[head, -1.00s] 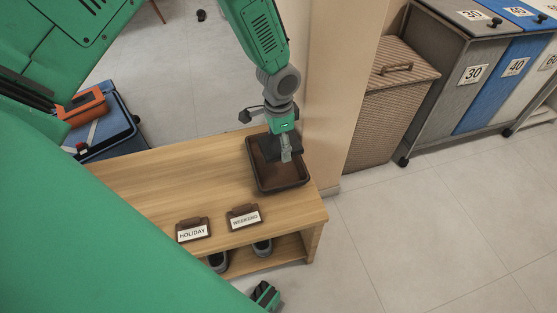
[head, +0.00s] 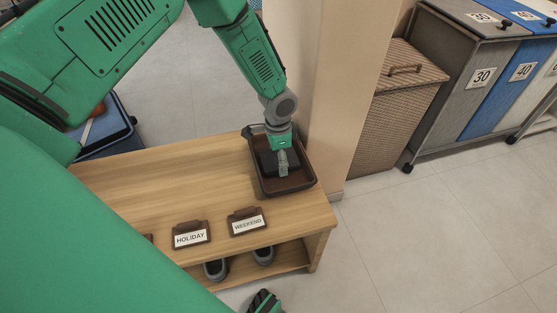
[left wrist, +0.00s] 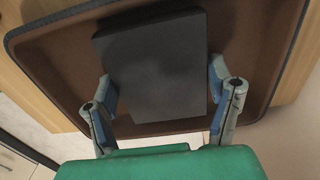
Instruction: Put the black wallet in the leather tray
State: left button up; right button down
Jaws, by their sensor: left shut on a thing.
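The black wallet (left wrist: 150,60) is a flat dark rectangle between the two fingers of my left gripper in the left wrist view. The brown leather tray (head: 299,181) sits at the right end of the wooden bench. My left gripper (head: 282,164) points down inside the tray's outline and is shut on the wallet. In the head view the wallet (head: 264,158) is partly hidden by the gripper. The tray floor (left wrist: 60,70) shows around the wallet in the left wrist view. I cannot tell whether the wallet touches it.
The bench (head: 170,180) has a HOLIDAY sign (head: 191,236) and a WEEKEND sign (head: 247,223) near its front edge, with shoes on the shelf below. A wall column (head: 335,100) rises right behind the tray. A wicker hamper (head: 395,110) and numbered bins (head: 480,80) stand farther right.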

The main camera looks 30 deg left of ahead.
pick_arm(q)
jog(key=o, duration=1.3)
jog(key=shift+d, duration=0.15)
jog(key=shift+d+r, duration=0.2)
jog(key=shift+d, duration=0.15)
jog(key=r, duration=0.1)
jog(key=r+p, duration=0.1)
jog(key=r, duration=0.1)
jog(key=r+p, duration=0.1)
jog(key=shift+w+a+r, duration=0.1)
jog(key=shift+a+r, duration=0.2)
jog(key=shift+a, duration=0.1)
notch_tip(320, 180, up, 7)
jog(key=shift+d+r+p, duration=0.1)
jog(key=shift+p, duration=1.05)
pick_arm(e)
jog(key=r, duration=0.4)
jog(key=shift+d+r, duration=0.1)
jog(key=shift+d, duration=0.2)
jog(key=shift+a, duration=0.1)
